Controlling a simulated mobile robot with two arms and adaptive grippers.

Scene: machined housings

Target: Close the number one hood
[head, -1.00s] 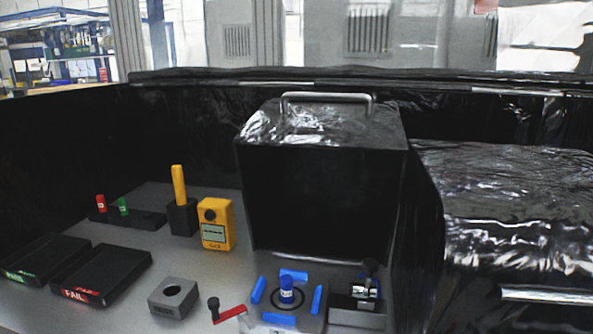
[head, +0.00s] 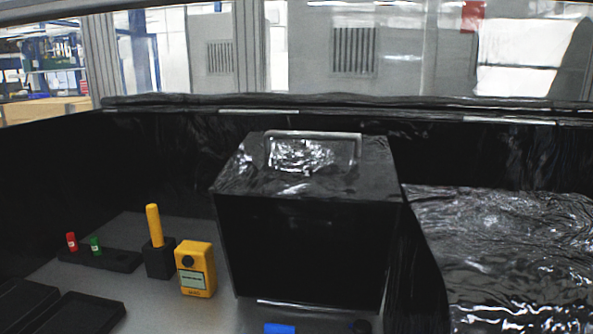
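A black box-shaped hood (head: 300,245) stands at the middle of the bench in the head view, with a metal bar handle (head: 313,136) on its top. Its dark front face looks toward me, and a bright strip runs along its lower front edge. A second black, shiny covered shape (head: 500,240) fills the right side; I cannot tell whether it is another hood. No number is readable on either. Neither of my grippers is in view.
A yellow meter (head: 195,270) and a black holder (head: 160,259) with a yellow stick stand left of the hood. A rack (head: 115,261) holds a red and a green piece. Black trays (head: 75,313) lie at lower left. A blue block (head: 279,328) shows at the bottom edge.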

